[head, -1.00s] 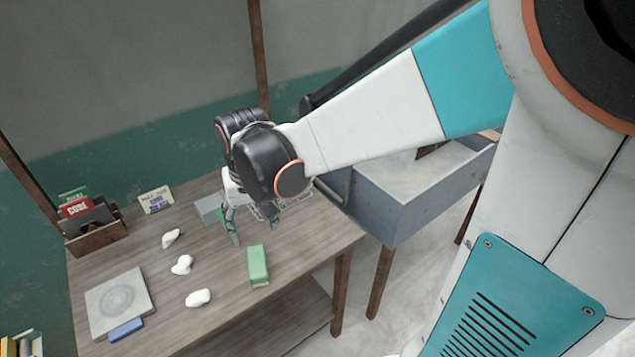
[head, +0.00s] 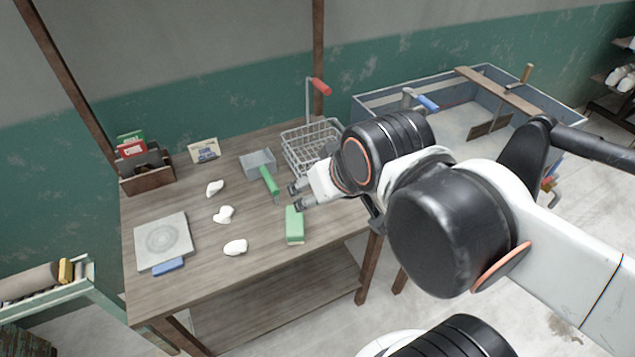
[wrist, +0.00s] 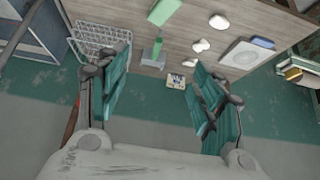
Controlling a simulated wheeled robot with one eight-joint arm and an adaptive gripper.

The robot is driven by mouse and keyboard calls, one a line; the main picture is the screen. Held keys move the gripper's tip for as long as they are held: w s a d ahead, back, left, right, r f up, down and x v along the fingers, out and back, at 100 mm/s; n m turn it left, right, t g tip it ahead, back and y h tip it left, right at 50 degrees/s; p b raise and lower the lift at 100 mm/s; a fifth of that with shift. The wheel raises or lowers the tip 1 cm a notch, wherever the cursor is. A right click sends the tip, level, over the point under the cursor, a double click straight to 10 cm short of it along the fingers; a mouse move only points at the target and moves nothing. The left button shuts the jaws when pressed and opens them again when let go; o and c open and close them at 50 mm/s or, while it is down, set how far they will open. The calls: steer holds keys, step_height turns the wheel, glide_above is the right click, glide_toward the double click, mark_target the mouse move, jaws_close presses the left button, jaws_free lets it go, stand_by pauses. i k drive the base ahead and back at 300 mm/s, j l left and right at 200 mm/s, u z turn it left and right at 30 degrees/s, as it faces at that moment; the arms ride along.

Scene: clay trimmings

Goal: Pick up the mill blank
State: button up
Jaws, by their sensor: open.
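A green rectangular block (head: 294,225), which best fits the mill blank, lies on the wooden table (head: 205,262) near its right front part; no label confirms it. In the wrist view the green block (wrist: 163,12) is at the top edge. A grey box-like piece (head: 257,163) and a green-handled tool (head: 269,180) lie farther back. My gripper (head: 298,197) is open with its fingers pointing left, apparently above the table just behind the green block. Its spread teal fingers also show in the wrist view (wrist: 163,75), with nothing between them.
A wire basket (head: 312,140) stands at the back right, close to my gripper. Several white lumps (head: 224,214) lie mid-table. A grey square plate (head: 163,240) with a blue piece (head: 167,266) is at left. A wooden holder (head: 148,179) and small card (head: 204,149) stand behind.

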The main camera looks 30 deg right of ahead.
mark_target(12, 288)
steer(key=u, duration=1.6)
